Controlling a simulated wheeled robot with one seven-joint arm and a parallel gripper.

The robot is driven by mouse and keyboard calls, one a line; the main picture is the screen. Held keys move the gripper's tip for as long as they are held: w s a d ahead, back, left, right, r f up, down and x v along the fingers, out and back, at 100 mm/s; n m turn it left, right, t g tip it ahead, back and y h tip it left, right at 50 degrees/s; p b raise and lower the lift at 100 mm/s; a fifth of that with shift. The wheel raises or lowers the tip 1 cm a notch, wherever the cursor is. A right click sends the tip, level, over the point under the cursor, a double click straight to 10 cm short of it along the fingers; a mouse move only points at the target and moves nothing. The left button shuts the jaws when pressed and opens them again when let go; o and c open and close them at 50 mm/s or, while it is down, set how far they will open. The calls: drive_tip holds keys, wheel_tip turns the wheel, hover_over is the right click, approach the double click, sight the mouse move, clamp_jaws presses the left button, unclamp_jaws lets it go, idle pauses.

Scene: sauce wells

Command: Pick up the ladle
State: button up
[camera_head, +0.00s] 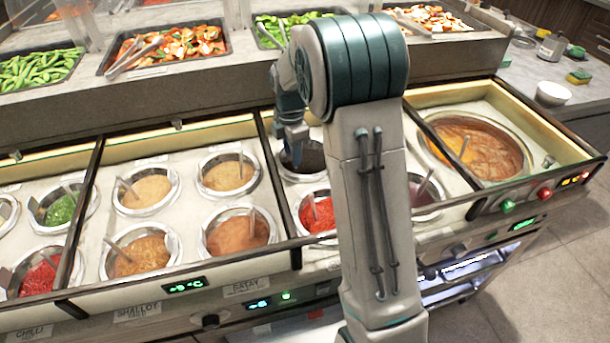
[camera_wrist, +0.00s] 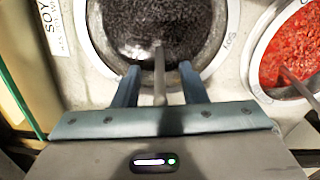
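The ladle (camera_wrist: 159,72) shows in the wrist view as a thin grey handle rising from a round well of dark sauce (camera_wrist: 185,25), beside a label reading SOY. My gripper (camera_wrist: 160,80) has its two blue fingers on either side of the handle, with a gap showing on both sides, so it is open around it. In the head view my gripper (camera_head: 293,150) points down over the dark well (camera_head: 312,160), behind my arm. The ladle's bowl is hidden in the sauce.
A well of red sauce (camera_wrist: 300,45) with its own ladle (camera_wrist: 298,85) lies to the right in the wrist view. Several other sauce wells, such as the large brown one (camera_head: 485,150), sit in framed compartments. Raised dividers (camera_head: 272,175) separate them. Food trays (camera_head: 165,48) stand behind.

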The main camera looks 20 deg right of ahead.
drive_tip(key=shift+f, duration=0.45)
clamp_jaws()
wheel_tip(320, 180, up, 10)
drive_tip(key=shift+r+p, duration=0.1)
drive_tip(key=shift+p, duration=0.25)
